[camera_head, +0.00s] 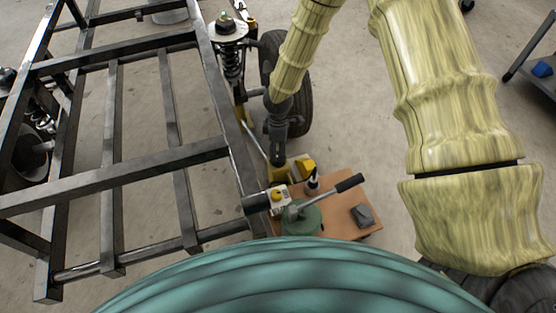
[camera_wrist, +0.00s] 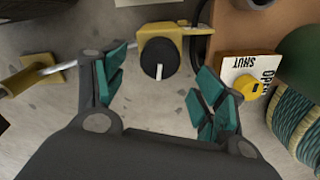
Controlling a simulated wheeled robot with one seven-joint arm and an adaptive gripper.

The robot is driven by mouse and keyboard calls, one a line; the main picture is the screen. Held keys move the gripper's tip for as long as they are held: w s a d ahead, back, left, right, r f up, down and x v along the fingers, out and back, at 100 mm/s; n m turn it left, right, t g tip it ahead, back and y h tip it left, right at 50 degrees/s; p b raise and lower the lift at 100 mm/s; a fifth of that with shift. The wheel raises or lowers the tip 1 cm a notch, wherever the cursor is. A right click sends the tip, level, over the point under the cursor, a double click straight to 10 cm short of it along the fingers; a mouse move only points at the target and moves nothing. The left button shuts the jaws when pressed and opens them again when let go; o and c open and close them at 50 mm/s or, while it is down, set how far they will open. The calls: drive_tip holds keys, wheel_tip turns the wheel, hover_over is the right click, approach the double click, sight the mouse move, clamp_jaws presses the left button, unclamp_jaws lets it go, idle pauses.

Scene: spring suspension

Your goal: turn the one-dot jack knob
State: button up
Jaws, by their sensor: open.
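A round black knob (camera_wrist: 159,64) with a white pointer line sits on a yellow bracket (camera_wrist: 183,42) in the wrist view. I cannot make out any dots, so I cannot tell if it is the one-dot knob. My gripper (camera_wrist: 158,92) is open, with green pads on its fingers. The knob shows between and a little beyond the fingertips, and nothing is held. In the head view my gripper (camera_head: 277,160) points down beside the yellow jack parts (camera_head: 304,166), and the knob cannot be made out there.
A yellow knob (camera_wrist: 250,88) on a white plate marked SHUT and OPEN (camera_wrist: 247,66) lies right of my gripper. A wooden board (camera_head: 340,192) carries a green drum (camera_head: 302,219) with a black-handled lever (camera_head: 335,190). A dark metal frame (camera_head: 170,157) stands left; a wheel (camera_head: 297,80) stands behind.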

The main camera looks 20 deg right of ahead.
sight(278, 156)
wheel_tip(278, 156, down, 6)
drive_tip(key=shift+b, duration=1.15)
drive_tip(key=shift+c, duration=0.3)
drive_tip(key=c, duration=1)
